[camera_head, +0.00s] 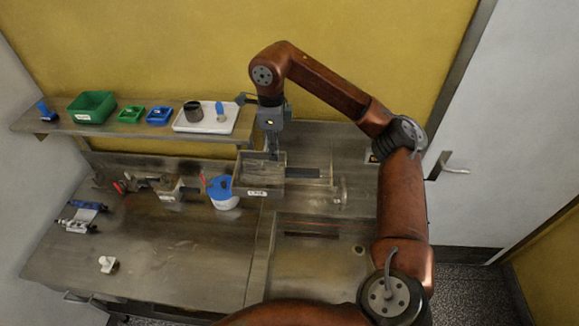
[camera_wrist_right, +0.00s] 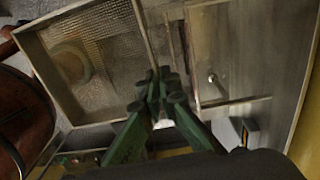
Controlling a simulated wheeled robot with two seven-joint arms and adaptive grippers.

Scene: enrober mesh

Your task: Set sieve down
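The sieve (camera_head: 241,182) is a shallow box with a metal frame and a white label on its front. It is near the middle of the bench in the head view. Its wire mesh (camera_wrist_right: 112,52) fills the upper left of the right wrist view, and a pale round shape shows through it. My right gripper (camera_head: 273,155) points down at the sieve's back right side. In the wrist view its fingertips (camera_wrist_right: 161,84) are close together on the frame's edge. I cannot tell whether the sieve touches the surface below. My left gripper is not in view.
A framed opening (camera_head: 312,173) lies to the right. The shelf (camera_head: 62,125) holds a green bin (camera_head: 91,107), small bins and a white tray (camera_head: 205,126). The left front bench (camera_head: 170,250) is mostly clear.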

